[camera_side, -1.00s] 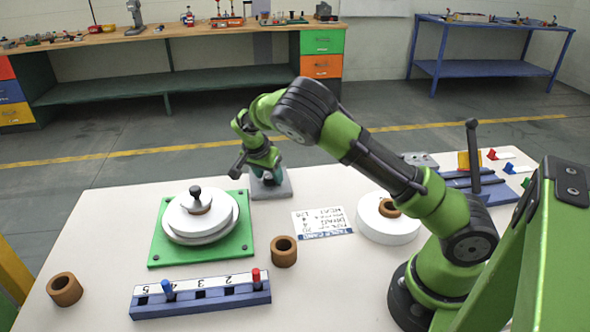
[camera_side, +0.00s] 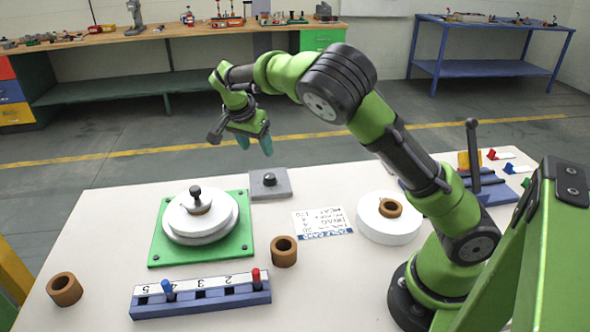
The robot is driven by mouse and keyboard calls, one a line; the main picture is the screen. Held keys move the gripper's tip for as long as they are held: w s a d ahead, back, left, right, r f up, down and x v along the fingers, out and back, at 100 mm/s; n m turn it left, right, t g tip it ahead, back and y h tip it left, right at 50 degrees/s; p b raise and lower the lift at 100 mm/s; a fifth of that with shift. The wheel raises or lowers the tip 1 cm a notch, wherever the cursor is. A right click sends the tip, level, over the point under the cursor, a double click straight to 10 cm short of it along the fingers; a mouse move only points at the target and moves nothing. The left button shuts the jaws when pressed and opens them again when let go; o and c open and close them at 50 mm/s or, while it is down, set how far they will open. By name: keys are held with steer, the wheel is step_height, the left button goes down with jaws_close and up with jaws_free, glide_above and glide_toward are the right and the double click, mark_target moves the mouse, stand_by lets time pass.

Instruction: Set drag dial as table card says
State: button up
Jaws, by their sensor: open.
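The table card (camera_side: 323,223) lies flat on the white table, its print upside down and too small to read surely. A grey plate with a dark round knob (camera_side: 270,180) sits behind the card; it may be the drag dial, and its setting cannot be read. My gripper (camera_side: 258,143) is raised above and behind this knob, apart from it. Its teal fingers are open and hold nothing.
A green plate (camera_side: 157,243) with stacked white discs stands left. A blue numbered rail (camera_side: 200,306) with a blue and a red peg is in front. Brown rings (camera_side: 284,251) and a white disc (camera_side: 388,232) stand on the table. A blue fixture (camera_side: 497,193) is at right.

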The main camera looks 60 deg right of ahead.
steer(key=v, duration=0.3)
steer(key=shift+a+r, duration=0.15)
steer(key=shift+r, duration=0.15)
steer(key=s+a+f+n+y, duration=0.2)
steer(key=s+a+n+y, duration=0.15)
steer(key=s+n, duration=0.4)
steer(key=s+a+r+n+t+y, duration=0.1)
steer(key=s+a+r+n+t, duration=0.1)
steer(key=s, duration=0.7)
steer(key=s+a+r+n+t+y, duration=0.2)
steer(key=s+a+r+n+t, duration=0.1)
steer(key=s+r, duration=0.3)
steer(key=shift+s+r+t, duration=0.2)
steer(key=shift+s+t, duration=0.6)
steer(key=shift+s, duration=0.55)
